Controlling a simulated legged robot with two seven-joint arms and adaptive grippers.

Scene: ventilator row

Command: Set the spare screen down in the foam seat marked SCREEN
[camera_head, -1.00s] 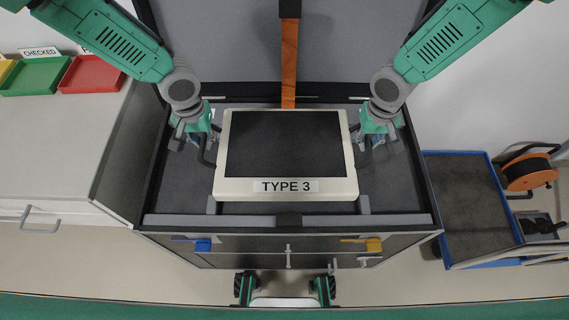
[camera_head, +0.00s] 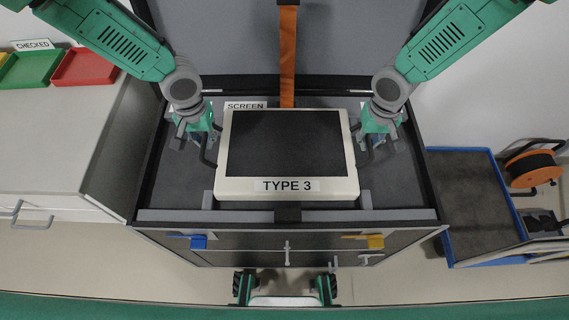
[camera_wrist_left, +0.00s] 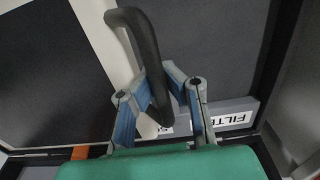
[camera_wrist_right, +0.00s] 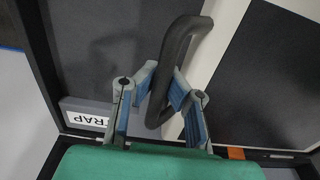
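The spare screen (camera_head: 285,145) is a cream-framed dark panel labelled TYPE 3, held face up over the open case (camera_head: 175,180). My left gripper (camera_head: 207,142) is shut on its left black handle, which also shows in the left wrist view (camera_wrist_left: 148,55). My right gripper (camera_head: 370,142) is shut on its right black handle, also in the right wrist view (camera_wrist_right: 178,60). A SCREEN label (camera_head: 245,105) shows just behind the screen's far left corner. The screen hides most of the seat below, and I cannot tell its height above the foam.
The case lid stands open behind, with an orange strap (camera_head: 288,60). FILTER (camera_wrist_left: 233,121) and STRAP (camera_wrist_right: 88,119) labels show in the wrist views. A counter (camera_head: 60,130) with green and red trays is left; a blue-edged cart (camera_head: 480,253) with an orange reel is right.

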